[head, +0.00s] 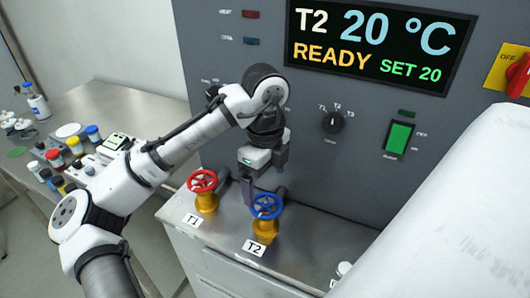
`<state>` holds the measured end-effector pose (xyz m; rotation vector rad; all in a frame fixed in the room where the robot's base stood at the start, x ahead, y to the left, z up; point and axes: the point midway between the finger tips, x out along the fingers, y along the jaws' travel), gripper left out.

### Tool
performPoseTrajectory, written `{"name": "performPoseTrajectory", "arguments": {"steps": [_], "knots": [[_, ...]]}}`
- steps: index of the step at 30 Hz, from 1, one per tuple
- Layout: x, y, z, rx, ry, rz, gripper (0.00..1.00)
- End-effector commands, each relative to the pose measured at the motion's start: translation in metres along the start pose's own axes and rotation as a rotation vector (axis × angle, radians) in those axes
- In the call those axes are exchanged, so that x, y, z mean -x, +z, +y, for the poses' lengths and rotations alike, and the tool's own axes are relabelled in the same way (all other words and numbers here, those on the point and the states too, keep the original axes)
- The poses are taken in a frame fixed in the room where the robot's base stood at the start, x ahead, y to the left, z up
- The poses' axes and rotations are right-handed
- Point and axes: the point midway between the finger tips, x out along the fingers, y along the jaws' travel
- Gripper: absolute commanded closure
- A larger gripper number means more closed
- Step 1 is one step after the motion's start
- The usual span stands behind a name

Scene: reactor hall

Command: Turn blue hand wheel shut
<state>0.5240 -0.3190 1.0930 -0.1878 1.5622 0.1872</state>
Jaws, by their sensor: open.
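The blue hand wheel (266,206) sits on a yellow valve body above the label T2, on the metal ledge in front of the grey panel. My gripper (248,200) points down from the arm, with its fingers just behind and left of the blue wheel. The jaws are open with nothing seen between them. Whether a finger touches the wheel's rim cannot be told from this view.
A red hand wheel (202,181) on a yellow valve labelled T1 stands close on the left. The panel's display (377,42) reads T2 20 °C, READY, SET 20. A side table (110,107) with several capped bottles is at left. A large white shape fills the right foreground.

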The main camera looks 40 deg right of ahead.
Motion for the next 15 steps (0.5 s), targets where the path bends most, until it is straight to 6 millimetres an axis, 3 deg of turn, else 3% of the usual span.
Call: {"name": "performPoseTrajectory", "arguments": {"steps": [9, 15], "knots": [[0.057, 0.001, 0.0, 0.003, -0.001, -0.003, 0.06], [0.072, 0.0, 0.0, 0.002, 0.0, 0.0, 0.06]]}}
